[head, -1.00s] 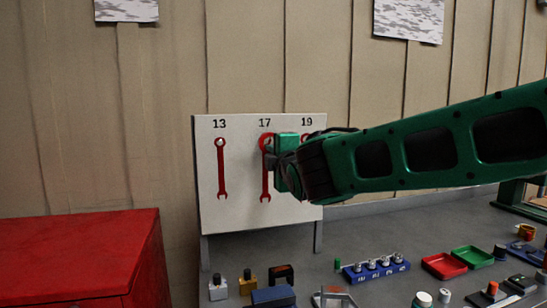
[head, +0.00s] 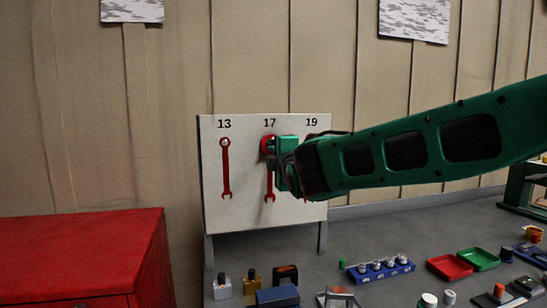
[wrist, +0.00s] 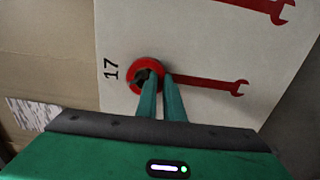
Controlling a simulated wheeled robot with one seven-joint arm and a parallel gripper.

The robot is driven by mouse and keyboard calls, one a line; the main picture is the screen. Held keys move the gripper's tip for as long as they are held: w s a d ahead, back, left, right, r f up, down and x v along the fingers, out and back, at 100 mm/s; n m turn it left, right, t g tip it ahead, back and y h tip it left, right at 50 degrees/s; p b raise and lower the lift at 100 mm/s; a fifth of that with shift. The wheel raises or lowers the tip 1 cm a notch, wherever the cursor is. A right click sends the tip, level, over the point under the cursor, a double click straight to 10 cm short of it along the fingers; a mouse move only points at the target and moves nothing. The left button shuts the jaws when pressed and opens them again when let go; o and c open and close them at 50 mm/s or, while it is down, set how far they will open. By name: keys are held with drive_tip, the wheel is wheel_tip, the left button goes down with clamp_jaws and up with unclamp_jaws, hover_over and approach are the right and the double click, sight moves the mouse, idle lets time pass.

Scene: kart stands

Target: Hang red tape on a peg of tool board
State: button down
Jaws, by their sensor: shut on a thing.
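The red tape (wrist: 147,63) is a thick red ring in the wrist view, at the head end of the wrench outline under 17. It also shows in the head view (head: 266,146), partly behind my gripper. My gripper (wrist: 161,82) is shut on the tape's right wall, one finger in the hole and one outside. The tool board (head: 245,215) is a white upright panel with red wrench outlines marked 13, 17 and 19. Something dark shows inside the ring; I cannot tell whether the peg passes through it. My gripper hides part of the 17 and 19 outlines.
The board stands on a grey bench (head: 350,245). Small blocks, a blue socket rack (head: 381,271), a red tray (head: 449,267) and a green tray (head: 478,257) lie before and right of it. A red cabinet (head: 80,250) stands at left.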

idle(0.4)
drive_tip(key=c, duration=1.8)
unclamp_jaws()
drive_tip(key=v, duration=1)
drive_tip(key=s+d+f+m+g+h, duration=0.2)
drive_tip(key=d+f+m+g, duration=0.15)
drive_tip(key=d+f, duration=0.45)
drive_tip(key=s+d+f+m+g+h, duration=0.25)
drive_tip(key=d+m, duration=0.25)
drive_tip(key=d, duration=0.7)
drive_tip(key=s+d+f+m+g+h, duration=0.25)
drive_tip(key=d+f+m, duration=0.3)
drive_tip(key=d, duration=0.55)
drive_tip(key=s+d+f+m+g, duration=0.2)
drive_tip(key=s+d+f+m, duration=0.25)
drive_tip(key=s, duration=0.35)
drive_tip(key=s+d+f+m+g, duration=0.3)
drive_tip(key=s+d+f, duration=0.2)
drive_tip(key=s, duration=0.4)
drive_tip(key=s+f+m+g, duration=0.1)
drive_tip(key=s+m, duration=0.1)
drive_tip(key=s, duration=0.3)
drive_tip(key=s+f+m+g+y, duration=0.1)
drive_tip(key=s+m, duration=0.1)
drive_tip(key=s, duration=0.3)
drive_tip(key=s+f+m+g+y, duration=0.1)
drive_tip(key=s+f+m+g, duration=0.1)
drive_tip(key=s, duration=0.2)
drive_tip(key=shift+s+a, duration=0.15)
drive_tip(key=shift+s, duration=0.25)
